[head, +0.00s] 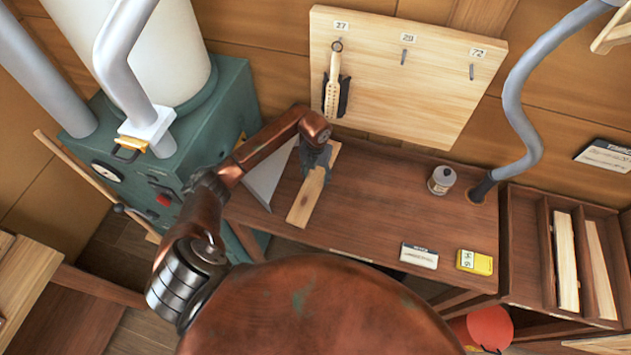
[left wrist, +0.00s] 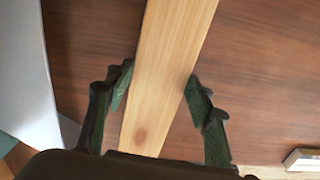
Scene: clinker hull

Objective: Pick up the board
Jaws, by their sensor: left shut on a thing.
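The board (head: 305,203) is a narrow strip of pale wood at the workbench's left part. In the left wrist view the board (left wrist: 168,62) runs lengthwise between the fingers, with a darker knot near its lower end. My left gripper (head: 318,163) reaches down from above and is shut on the board, one finger at each long edge. The wrist view shows the same gripper (left wrist: 161,83) with both fingertips against the wood. The gripper hides part of the board in the head view. I cannot tell whether the board touches the bench. My right gripper is not in view.
A grey metal sheet (head: 268,178) lies left of the board. On the brown bench (head: 370,205) are a jar (head: 441,180), a white block (head: 419,255) and a yellow box (head: 474,262). A peg panel (head: 400,75) stands behind. A bin (head: 535,245) with wood strips is at right.

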